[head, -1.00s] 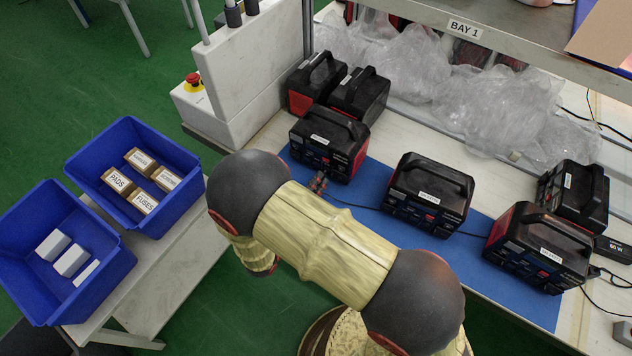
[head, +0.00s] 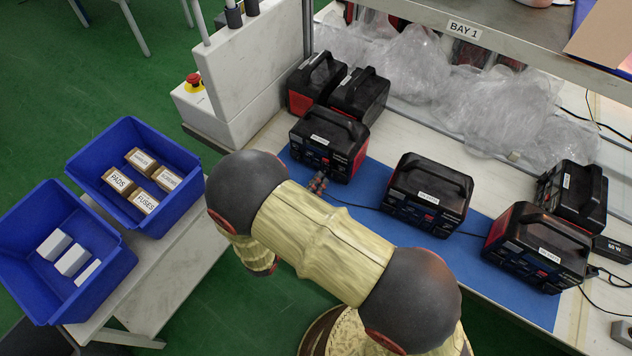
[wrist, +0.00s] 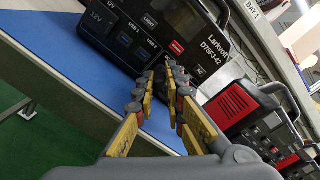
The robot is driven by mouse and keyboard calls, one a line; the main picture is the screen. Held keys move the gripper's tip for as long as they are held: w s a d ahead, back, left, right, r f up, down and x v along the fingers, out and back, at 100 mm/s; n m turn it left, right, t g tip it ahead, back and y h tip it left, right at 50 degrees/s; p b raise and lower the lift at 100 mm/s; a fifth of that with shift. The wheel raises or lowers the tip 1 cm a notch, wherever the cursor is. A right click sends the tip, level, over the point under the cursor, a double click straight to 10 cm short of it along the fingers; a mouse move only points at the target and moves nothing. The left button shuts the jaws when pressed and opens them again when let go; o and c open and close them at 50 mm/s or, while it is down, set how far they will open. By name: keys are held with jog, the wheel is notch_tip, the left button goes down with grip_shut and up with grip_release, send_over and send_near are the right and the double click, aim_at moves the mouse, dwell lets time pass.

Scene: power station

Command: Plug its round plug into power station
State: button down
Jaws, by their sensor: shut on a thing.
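The power station (head: 329,143), a black box with red sides and a top handle, stands on the blue mat at the left. Its front panel fills the top of the wrist view (wrist: 150,28), with labels such as 12V, LIGHT, USB and AC. My gripper (head: 318,183) is just in front of this panel, low down. In the wrist view my gripper (wrist: 165,72) has its fingers close together on the round plug, which the fingertips mostly hide. A black cable (head: 350,204) runs from the fingertips rightward along the mat. I cannot tell whether the plug touches the panel.
Another power station (head: 429,194) stands mid-mat, and one more (head: 538,247) at the right. Two more stand behind the left one. Clear plastic wrap (head: 420,75) lies along the back under the shelf (head: 480,45). Blue bins (head: 131,229) sit on a side table at left.

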aim_at(324, 173)
jog(key=shift+p+x, duration=0.55)
jog(key=shift+x, duration=0.55)
dwell(1.3)
jog(key=shift+s+a, duration=0.2)
jog(key=shift+s, duration=0.05)
dwell(0.7)
jog(key=shift+w+d+p, duration=0.4)
jog(key=shift+w+p, duration=0.05)
jog(key=shift+w, duration=0.05)
dwell(0.9)
jog(key=shift+s+a, duration=0.15)
jog(key=shift+s, duration=0.15)
dwell(0.5)
jog(key=shift+w+d+p, duration=0.25)
jog(key=shift+w+p, duration=0.05)
jog(key=shift+p, duration=0.05)
dwell(0.4)
jog(key=c, duration=1.9)
grip_release()
jog(key=shift+o, duration=0.7)
jog(key=v, duration=1.2)
